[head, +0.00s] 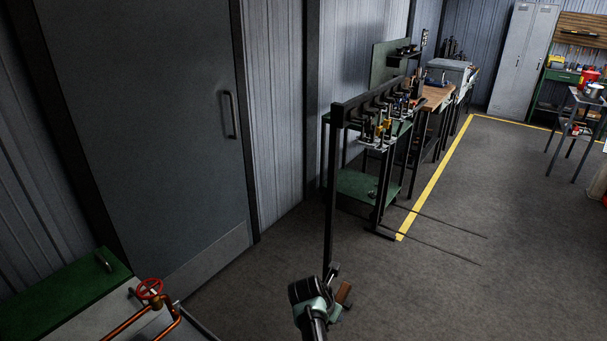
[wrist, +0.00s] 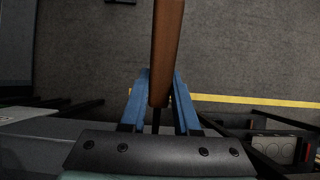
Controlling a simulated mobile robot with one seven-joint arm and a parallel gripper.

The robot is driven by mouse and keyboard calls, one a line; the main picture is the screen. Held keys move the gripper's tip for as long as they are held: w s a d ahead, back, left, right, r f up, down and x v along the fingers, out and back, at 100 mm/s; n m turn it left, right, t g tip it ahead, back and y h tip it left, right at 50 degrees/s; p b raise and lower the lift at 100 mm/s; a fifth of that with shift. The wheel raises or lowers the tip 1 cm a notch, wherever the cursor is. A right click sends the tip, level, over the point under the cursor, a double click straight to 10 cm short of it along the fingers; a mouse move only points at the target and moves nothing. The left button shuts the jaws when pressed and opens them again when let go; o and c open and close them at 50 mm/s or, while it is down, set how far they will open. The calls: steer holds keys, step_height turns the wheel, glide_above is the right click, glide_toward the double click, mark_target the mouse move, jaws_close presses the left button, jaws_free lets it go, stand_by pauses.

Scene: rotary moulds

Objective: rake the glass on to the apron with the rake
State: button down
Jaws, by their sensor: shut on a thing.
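My gripper (head: 334,275) is low in the middle of the head view, in front of the tool rack. In the wrist view its two blue fingers (wrist: 158,98) are shut around a brown wooden handle, which I take to be the rake (wrist: 166,45). The handle also shows beside my gripper in the head view (head: 344,292). A thin dark rod runs on from the handle between the fingers. The rake's head cannot be made out. I see neither the glass nor the apron in these views.
A dark rack (head: 332,190) with several hanging tools stands just beyond my gripper. Behind it is a wooden-topped workbench (head: 437,96). A grey door (head: 150,120) is at left, above a green-and-grey unit with a red handwheel (head: 149,288). Floor right of the yellow line (head: 436,180) is mostly free.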

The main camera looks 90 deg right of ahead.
steer(key=shift+r, duration=0.1)
steer(key=r+p, duration=0.3)
steer(key=a+r+p, duration=0.1)
steer(key=r+p, duration=0.2)
steer(key=p, duration=0.1)
steer(key=r+p, duration=0.4)
steer(key=shift+w+a, duration=0.15)
steer(key=shift+w, duration=0.2)
stand_by(1.1)
